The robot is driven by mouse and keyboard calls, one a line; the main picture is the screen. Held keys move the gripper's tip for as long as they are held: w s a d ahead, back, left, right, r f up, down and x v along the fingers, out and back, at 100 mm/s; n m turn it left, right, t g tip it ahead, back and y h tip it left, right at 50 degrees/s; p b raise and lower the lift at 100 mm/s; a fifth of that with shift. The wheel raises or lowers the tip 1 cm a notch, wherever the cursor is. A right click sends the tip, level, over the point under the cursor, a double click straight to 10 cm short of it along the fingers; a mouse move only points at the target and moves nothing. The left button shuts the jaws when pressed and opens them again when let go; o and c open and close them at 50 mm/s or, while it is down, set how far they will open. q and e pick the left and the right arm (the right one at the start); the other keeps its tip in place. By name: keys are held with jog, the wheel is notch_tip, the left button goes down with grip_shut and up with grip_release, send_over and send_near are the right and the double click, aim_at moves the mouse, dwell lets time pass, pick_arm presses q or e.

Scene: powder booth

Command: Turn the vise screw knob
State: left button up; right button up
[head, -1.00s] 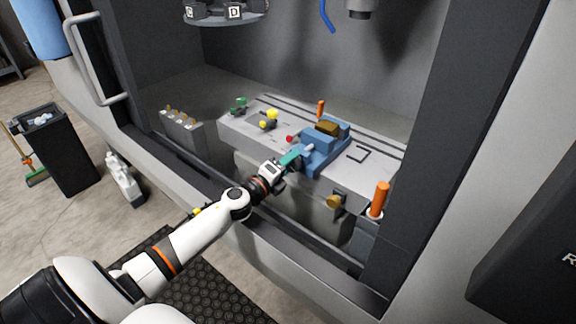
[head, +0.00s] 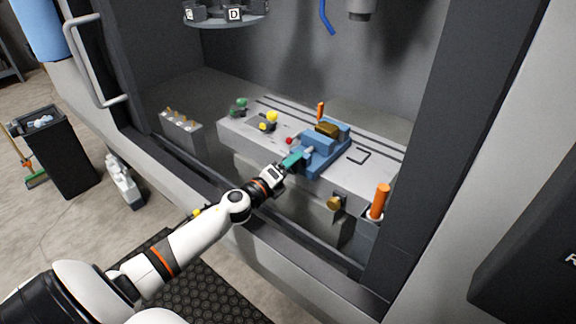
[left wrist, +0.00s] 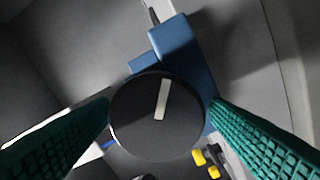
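The vise (head: 322,150) is blue and sits on the grey table inside the booth. Its screw knob (left wrist: 157,115) is round and black, with a white bar tilted slightly right at the top. My left gripper (left wrist: 160,108) has its two green ribbed fingers on either side of the knob, their tips at its rim. I cannot tell whether they press on it. In the head view my left gripper (head: 297,158) is at the vise's near left end, and its fingers hide the knob. My right gripper is not in view.
A brown block (head: 327,129) sits in the vise. Orange posts stand behind the vise (head: 320,110) and at the front right (head: 379,201). Yellow (head: 268,123) and green (head: 238,107) fittings are on the table's left. The booth's front sill (head: 285,247) runs below my arm.

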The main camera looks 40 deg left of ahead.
pick_arm(q)
jog(key=shift+s, duration=0.15)
jog(key=s+a+b, duration=0.1)
jog(key=s+b, duration=0.2)
jog(key=s, duration=0.8)
jog(key=shift+s, duration=0.35)
